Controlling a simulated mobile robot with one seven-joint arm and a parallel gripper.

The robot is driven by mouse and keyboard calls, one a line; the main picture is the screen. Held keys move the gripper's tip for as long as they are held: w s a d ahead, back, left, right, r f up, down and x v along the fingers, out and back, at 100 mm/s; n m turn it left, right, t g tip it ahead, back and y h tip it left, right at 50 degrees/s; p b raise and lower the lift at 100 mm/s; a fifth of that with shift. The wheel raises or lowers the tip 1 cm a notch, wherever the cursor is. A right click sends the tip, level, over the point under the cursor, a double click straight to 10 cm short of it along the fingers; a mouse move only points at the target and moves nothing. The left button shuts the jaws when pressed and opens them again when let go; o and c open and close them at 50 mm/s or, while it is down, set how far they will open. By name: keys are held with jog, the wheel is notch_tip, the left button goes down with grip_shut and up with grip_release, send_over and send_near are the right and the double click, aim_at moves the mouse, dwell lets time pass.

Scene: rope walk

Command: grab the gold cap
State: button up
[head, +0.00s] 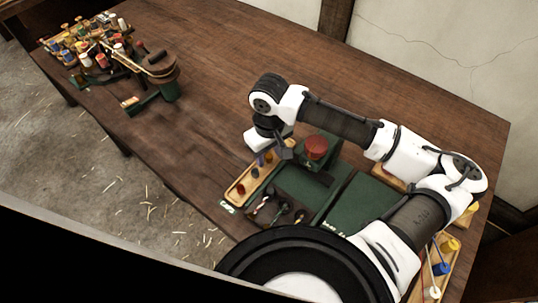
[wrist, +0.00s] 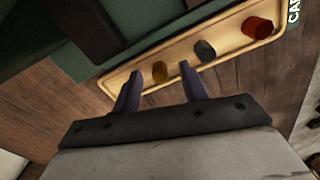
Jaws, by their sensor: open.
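The gold cap (wrist: 160,72) stands in a shallow wooden tray (wrist: 118,79), at the left end of a short row of caps. In the wrist view it shows between the tips of my open gripper (wrist: 159,74), one finger on each side. I cannot tell whether the fingers are down around it or still above it. In the head view my gripper (head: 272,156) is over the far end of the tray (head: 231,196), and the gold cap is not clearly visible there.
A grey cap (wrist: 205,50) and a red cap (wrist: 257,27) stand in the same tray, to the right. A green stand with a red top (head: 316,147) is close beside my gripper.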

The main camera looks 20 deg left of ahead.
grip_shut()
dwell(0.4)
